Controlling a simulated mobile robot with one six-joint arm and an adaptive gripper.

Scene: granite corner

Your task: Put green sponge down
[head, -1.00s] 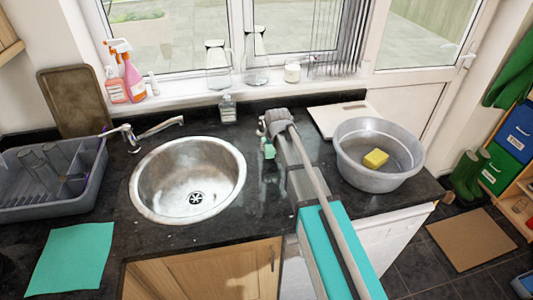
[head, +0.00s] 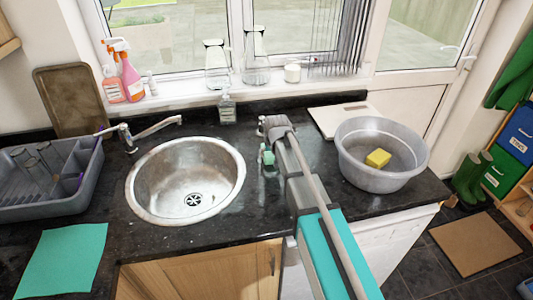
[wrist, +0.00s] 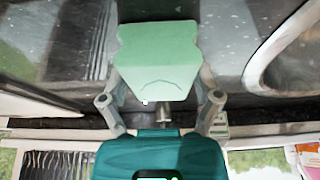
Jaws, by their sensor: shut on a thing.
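The green sponge (wrist: 157,60) is large in the wrist view, between the two fingers of my gripper (wrist: 160,92), which is shut on it. In the head view the green sponge (head: 267,155) is a small patch under my gripper (head: 266,150), between the sink and the grey bowl. My arm partly hides it there. The dark granite counter (head: 255,190) lies below. I cannot tell whether the sponge touches the counter.
The round steel sink (head: 185,180) is to the left. A grey bowl (head: 350,165) holding a yellow sponge (head: 378,158) is to the right. A soap bottle (head: 227,108) and a white board (head: 340,116) stand behind. A dish rack (head: 85,160) and teal cloth (head: 62,260) are at far left.

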